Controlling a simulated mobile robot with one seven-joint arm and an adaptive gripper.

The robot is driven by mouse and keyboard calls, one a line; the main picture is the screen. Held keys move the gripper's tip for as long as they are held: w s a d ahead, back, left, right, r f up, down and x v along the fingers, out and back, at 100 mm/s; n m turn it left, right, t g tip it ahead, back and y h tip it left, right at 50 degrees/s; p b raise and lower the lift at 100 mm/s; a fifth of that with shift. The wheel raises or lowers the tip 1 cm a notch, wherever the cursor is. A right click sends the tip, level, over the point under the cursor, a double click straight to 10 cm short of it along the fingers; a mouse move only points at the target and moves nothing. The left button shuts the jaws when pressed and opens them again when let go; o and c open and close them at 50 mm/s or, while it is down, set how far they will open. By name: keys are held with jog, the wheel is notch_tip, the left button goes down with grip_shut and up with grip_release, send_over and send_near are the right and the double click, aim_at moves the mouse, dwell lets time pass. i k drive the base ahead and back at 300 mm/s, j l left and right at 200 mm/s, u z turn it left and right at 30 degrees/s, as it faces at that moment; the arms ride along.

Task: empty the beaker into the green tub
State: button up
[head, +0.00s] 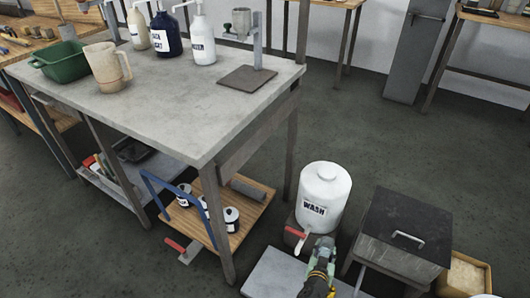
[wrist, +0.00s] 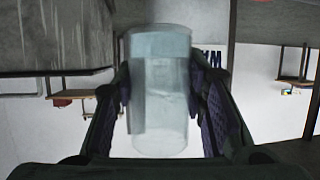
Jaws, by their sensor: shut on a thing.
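My gripper (head: 322,252) is low beside the white WASH container, near its tap and well away from the bench top. In the wrist view my gripper (wrist: 160,105) is shut on a clear beaker (wrist: 160,125), with a finger on each side. A bluish band shows at the beaker's upper end in that picture; I cannot tell how much liquid is inside. In the head view the beaker cannot be made out clearly. The green tub (head: 58,66) stands on the far left corner of the grey bench, partly behind a beige jug (head: 106,68).
The WASH container (head: 322,190) has a red-handled tap (head: 296,232). A dark lidded box (head: 402,235) stands to its right. Several bottles (head: 166,30) and a stand (head: 256,50) are at the back of the bench (head: 190,105). The bench's front middle is clear.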

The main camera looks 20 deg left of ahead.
aim_at(66, 62)
jog(key=k, duration=0.4)
jog(key=k+u, duration=0.25)
jog(key=u, duration=1.05)
jog(key=i+j+u, duration=0.15)
jog(key=i+j, duration=1.7)
jog(key=i, duration=0.15)
